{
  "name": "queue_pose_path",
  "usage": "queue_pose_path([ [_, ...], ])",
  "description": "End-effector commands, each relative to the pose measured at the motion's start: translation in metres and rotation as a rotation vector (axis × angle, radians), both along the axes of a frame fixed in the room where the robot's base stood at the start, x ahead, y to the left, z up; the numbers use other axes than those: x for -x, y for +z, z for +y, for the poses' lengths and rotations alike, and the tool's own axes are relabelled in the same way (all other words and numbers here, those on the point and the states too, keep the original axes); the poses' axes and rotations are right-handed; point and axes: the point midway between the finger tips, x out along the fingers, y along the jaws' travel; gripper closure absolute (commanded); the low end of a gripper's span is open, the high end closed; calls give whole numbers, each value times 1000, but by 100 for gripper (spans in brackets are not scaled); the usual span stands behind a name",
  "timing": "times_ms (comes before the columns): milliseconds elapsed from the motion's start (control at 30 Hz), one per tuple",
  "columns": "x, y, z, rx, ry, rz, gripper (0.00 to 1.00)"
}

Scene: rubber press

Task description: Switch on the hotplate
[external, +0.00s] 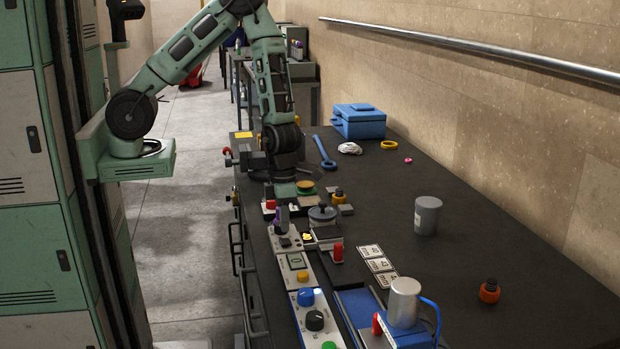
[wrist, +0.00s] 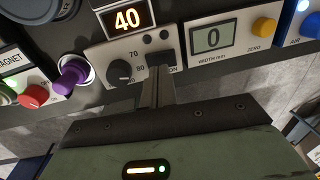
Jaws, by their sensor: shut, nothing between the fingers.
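The hotplate's control panel (wrist: 101,56) shows in the wrist view, with a dark dial (wrist: 121,71) marked 70 and 80. Beside the dial is a dark switch (wrist: 161,49) with a partly hidden label ending in "ON". A lit display (wrist: 127,18) above reads 40. My gripper (wrist: 160,73) is shut and empty, its fingertips just in front of the switch; I cannot tell whether they touch it. In the external view the panel (external: 285,241) is at the table's left edge, below my wrist. A grey lidded vessel (external: 322,214) stands behind it.
A purple knob (wrist: 75,76) and a red button (wrist: 34,96) lie left of the panel. A width meter (wrist: 218,38) with a yellow button is close on the right. A grey cylinder (external: 427,216) stands on the table's right, where there is free room.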

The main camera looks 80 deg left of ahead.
Motion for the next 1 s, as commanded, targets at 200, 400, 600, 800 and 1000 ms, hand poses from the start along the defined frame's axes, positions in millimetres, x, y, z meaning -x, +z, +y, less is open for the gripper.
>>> queue_pose_path([
  [200, -1, 40, 7, 2, 5, -3, 100],
  [400, -1, 79, 13, 1, 4, -4, 100],
  [600, -1, 106, 17, 1, 3, -2, 100],
  [800, 0, 114, 18, 0, 0, 0, 100],
  [1000, 0, 114, 18, 0, -1, 0, 100],
])
